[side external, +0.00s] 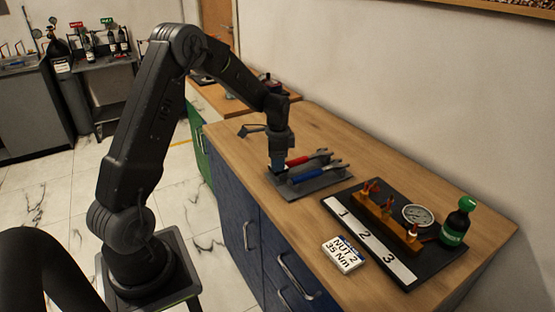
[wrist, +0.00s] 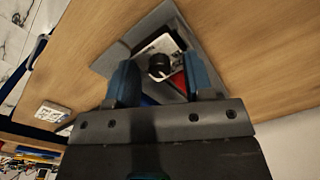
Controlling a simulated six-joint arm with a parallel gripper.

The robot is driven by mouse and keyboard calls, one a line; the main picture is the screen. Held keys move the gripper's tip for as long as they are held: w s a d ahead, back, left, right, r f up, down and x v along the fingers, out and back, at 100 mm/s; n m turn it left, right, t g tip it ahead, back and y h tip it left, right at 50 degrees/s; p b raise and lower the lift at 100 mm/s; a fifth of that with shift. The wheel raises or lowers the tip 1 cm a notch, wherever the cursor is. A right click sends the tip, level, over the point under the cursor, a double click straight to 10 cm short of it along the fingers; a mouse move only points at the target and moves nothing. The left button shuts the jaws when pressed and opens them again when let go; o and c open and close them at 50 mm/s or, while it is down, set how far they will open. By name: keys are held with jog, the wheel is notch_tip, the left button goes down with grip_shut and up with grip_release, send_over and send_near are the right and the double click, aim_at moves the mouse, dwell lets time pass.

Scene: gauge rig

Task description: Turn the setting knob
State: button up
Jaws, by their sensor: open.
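In the wrist view a round black knob (wrist: 159,66) with a pale pointer mark sits on a white plate; I take it as the setting knob. My gripper (wrist: 163,78) is open, its two blue fingers to the left and right of the knob. I cannot tell how far the fingertips are above it. In the side view my gripper (side external: 278,164) points down at the left end of a grey tool tray (side external: 322,182), where the knob is hidden. A red-handled tool (side external: 299,160) and a blue-handled tool (side external: 307,175) lie in the tray.
A white card (side external: 343,254) reads "NUT 2 35 Nm". The wall borders the bench.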

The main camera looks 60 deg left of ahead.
jog(key=shift+c, duration=0.4)
grip_shut()
jog(key=shift+n, duration=0.3)
jog(key=n, duration=1.1)
jog(key=shift+n+g, duration=0.3)
jog(key=shift+n, duration=1.8)
